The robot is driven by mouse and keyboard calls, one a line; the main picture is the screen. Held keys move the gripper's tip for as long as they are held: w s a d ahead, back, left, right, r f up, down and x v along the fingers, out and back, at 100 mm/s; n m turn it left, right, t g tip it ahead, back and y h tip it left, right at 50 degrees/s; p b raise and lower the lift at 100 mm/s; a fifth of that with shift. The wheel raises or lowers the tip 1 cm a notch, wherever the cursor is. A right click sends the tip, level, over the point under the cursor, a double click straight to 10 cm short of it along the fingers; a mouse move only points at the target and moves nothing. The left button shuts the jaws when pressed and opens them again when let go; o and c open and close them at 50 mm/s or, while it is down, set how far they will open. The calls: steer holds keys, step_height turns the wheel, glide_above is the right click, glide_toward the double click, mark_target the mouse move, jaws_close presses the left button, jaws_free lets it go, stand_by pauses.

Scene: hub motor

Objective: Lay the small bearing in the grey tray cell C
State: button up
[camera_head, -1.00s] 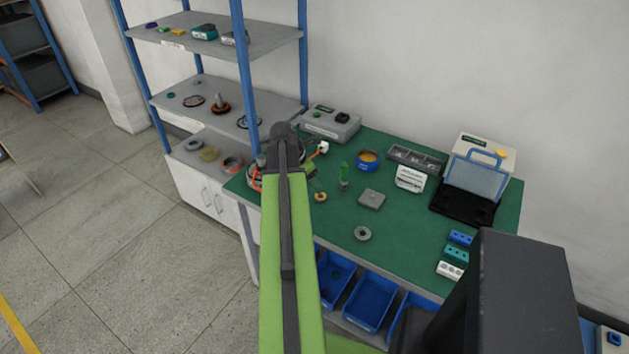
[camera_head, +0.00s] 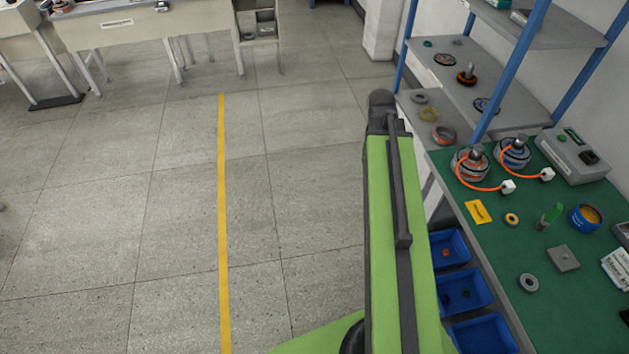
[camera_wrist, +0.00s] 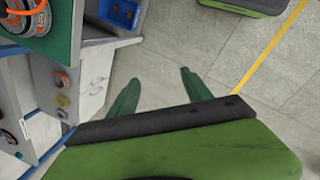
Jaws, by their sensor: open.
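A grey ring (camera_head: 528,282) like a bearing and a smaller yellow-orange ring (camera_head: 511,219) lie on the green bench mat in the head view; I cannot tell which is the small bearing. A dark grey edge (camera_head: 622,233) at the right border may be part of the grey tray; its cells, including cell C, are not readable. My gripper (camera_wrist: 160,78) shows in the wrist view with two green fingers apart and nothing between them. It points over the floor beside the bench, away from the rings.
The green bench (camera_head: 560,320) holds two motors (camera_head: 470,165) with orange cables, a grey block (camera_head: 563,258) and a blue tin (camera_head: 585,218). Blue bins (camera_head: 462,290) sit below its edge. A shelf rack (camera_head: 510,105) stands behind. Floor to the left is clear.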

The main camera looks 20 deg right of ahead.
steer(key=w+a+m+y, duration=0.2)
steer(key=a+m, duration=0.2)
steer(key=a, duration=2.5)
steer(key=shift+w+a+f+m, duration=0.15)
steer(key=shift+w+m, duration=0.15)
steer(key=shift+w, duration=0.05)
steer(key=shift+o, duration=0.4)
steer(key=shift+a, duration=0.2)
steer(key=shift+d, duration=0.1)
